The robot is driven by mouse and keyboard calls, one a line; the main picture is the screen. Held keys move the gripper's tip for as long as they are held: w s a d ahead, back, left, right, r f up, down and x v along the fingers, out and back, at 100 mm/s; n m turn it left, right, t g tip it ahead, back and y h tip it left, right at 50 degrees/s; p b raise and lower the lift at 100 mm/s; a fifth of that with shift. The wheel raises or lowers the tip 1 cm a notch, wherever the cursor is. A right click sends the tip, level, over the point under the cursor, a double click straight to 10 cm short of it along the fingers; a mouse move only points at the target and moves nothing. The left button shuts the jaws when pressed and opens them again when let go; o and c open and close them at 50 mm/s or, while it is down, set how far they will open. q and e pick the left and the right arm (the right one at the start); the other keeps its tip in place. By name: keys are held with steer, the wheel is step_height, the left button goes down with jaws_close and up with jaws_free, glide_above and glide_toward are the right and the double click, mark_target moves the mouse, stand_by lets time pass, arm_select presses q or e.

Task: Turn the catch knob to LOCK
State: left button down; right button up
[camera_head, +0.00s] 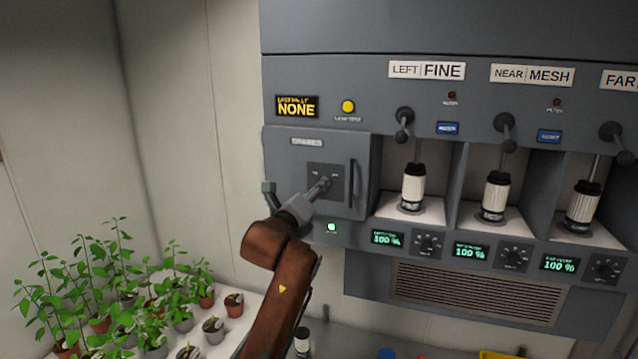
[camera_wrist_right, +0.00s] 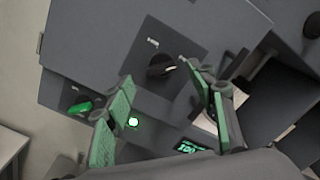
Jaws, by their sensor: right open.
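The catch knob (camera_wrist_right: 160,65) is dark and round, with a light mark on its right side, on a square dark plate (camera_wrist_right: 183,48) in the wrist view. The plate (camera_head: 314,171) also shows on the grey SPARES door (camera_head: 290,160) in the head view, where my gripper covers most of the knob. Its small labels are too blurred to read. My right gripper (camera_wrist_right: 158,78) is open, its green-padded fingers on either side of and just short of the knob; contact is not visible. My left gripper is not in view.
A vertical door handle (camera_head: 351,184) is right of the knob. A green light (camera_head: 332,227) is below the door. Filter canisters (camera_head: 413,187) stand in bays to the right. Potted plants (camera_head: 110,300) fill the lower left. A green part (camera_wrist_right: 80,107) is left in the wrist view.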

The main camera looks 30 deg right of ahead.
steer(key=p+x, duration=0.1)
steer(key=x, duration=0.4)
steer(key=shift+c, duration=0.7)
steer(key=c, duration=1)
